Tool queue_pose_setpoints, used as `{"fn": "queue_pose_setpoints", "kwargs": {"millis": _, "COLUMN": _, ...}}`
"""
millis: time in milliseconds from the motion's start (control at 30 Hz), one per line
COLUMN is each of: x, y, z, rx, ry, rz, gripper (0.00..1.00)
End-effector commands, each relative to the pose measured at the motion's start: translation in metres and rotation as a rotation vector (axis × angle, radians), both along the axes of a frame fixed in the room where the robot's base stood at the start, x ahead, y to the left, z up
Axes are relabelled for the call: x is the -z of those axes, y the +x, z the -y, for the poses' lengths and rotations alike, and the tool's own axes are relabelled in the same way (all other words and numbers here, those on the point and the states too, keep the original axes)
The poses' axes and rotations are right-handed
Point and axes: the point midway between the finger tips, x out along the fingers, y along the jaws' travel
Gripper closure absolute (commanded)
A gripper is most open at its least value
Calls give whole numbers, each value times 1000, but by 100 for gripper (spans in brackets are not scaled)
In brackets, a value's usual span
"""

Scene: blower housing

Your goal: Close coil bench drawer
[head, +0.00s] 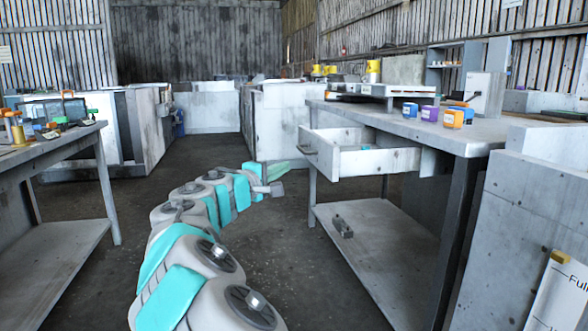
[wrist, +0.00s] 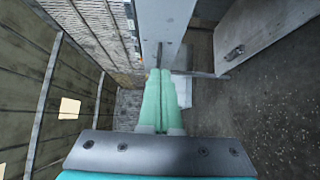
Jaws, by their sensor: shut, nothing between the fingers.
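The coil bench drawer (head: 375,161) is pulled out from under the top of the right-hand bench (head: 420,128). It is a pale grey box, open at the top, with a bar handle (head: 308,147) on its front. My gripper (head: 289,164) is just left of the drawer front and a little below the handle. Its pale green fingers are shut and empty. In the wrist view the shut fingers (wrist: 160,72) point toward a grey panel (wrist: 166,22), which looks like the drawer front. Whether they touch it cannot be told.
Orange and purple containers (head: 430,113) stand on the bench top. A small metal part (head: 343,227) lies on the bench's lower shelf (head: 365,262). Another bench (head: 55,146) with tools stands at left. The concrete floor (head: 110,275) between the benches is clear apart from my arm.

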Motion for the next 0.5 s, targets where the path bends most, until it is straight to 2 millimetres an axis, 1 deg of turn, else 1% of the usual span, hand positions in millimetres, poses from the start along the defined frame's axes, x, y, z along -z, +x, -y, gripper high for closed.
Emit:
{"fn": "queue_pose_setpoints", "kwargs": {"millis": 33, "x": 1, "y": 7, "z": 7, "rx": 3, "ry": 3, "rz": -1, "gripper": 100}}
{"fn": "queue_pose_setpoints", "kwargs": {"millis": 300, "x": 2, "y": 47, "z": 39, "rx": 6, "ry": 5, "rz": -3, "gripper": 100}}
{"fn": "queue_pose_setpoints", "kwargs": {"millis": 500, "x": 3, "y": 70, "z": 58, "rx": 7, "ry": 3, "rz": -4, "gripper": 100}}
